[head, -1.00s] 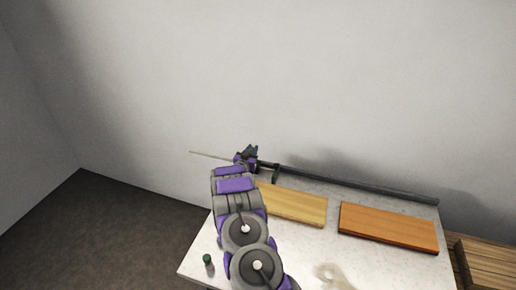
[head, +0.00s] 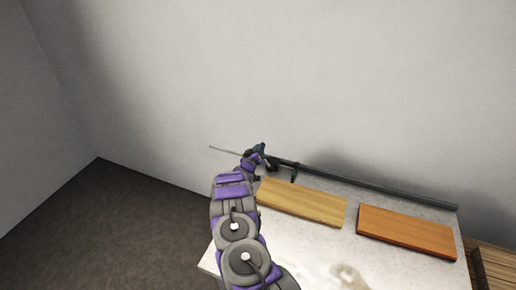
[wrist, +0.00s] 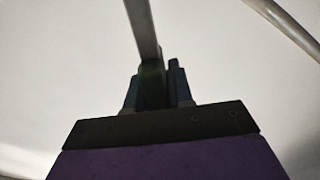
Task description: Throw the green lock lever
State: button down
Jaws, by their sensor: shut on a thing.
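My gripper (head: 262,149) is at the far left end of the table, near the left end of the grey rail. In the wrist view my gripper (wrist: 155,88) has its two dark fingers shut on a dark green piece, which looks like the green lock lever (wrist: 152,85). A pale grey bar (wrist: 142,30) runs upward from it. In the head view the gripped part is mostly hidden by my gripper. A thin pale rod (head: 225,150) sticks out to the left of my gripper; I cannot tell what it joins.
The grey rail (head: 370,183) runs along the table's back edge, with a small dark green piece (head: 294,174) at its left part. A yellow board (head: 302,202) and an orange board (head: 405,231) lie on the pale table (head: 310,242). A wall stands behind.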

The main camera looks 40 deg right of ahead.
jog(key=shift+w+a, duration=0.15)
jog(key=c, duration=1.1)
grip_release()
jog(key=shift+w+f, duration=0.1)
jog(key=shift+f, duration=0.05)
jog(key=v, duration=1.7)
jog(key=shift+a+p, duration=0.15)
jog(key=shift+p, duration=0.15)
jog(key=shift+s+f, duration=0.1)
jog(key=shift+s, duration=0.1)
